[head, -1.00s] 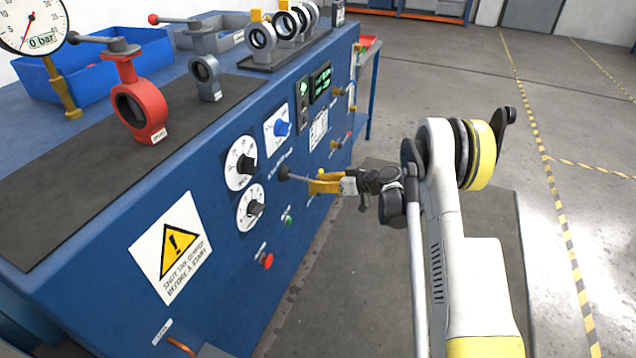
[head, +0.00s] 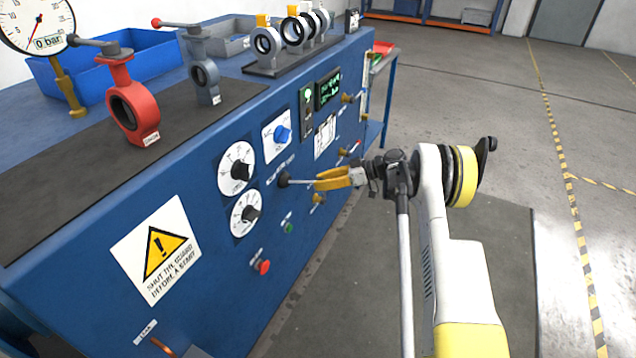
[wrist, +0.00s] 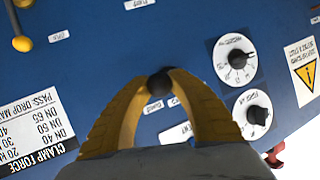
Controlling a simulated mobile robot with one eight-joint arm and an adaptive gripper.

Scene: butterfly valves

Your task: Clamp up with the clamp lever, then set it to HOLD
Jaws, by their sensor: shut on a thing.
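The clamp lever (head: 302,182) sticks out of the blue panel from a dark round base. In the head view its thin rod stands nearly level, and its outer end is hidden in my gripper (head: 318,181). The yellow fingers are shut on the lever. In the wrist view my gripper (wrist: 158,75) has its curved fingertips close together around a dark round part of the clamp lever (wrist: 159,84). Small labels lie on the panel beside it, partly covered by the fingers; I cannot read a HOLD mark.
Two white dials (head: 237,168) and a blue knob (head: 282,134) sit left of and above the lever. A red button (head: 262,267) and a green one are below. A red valve (head: 131,108) stands on the bench. Floor on the right is clear.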

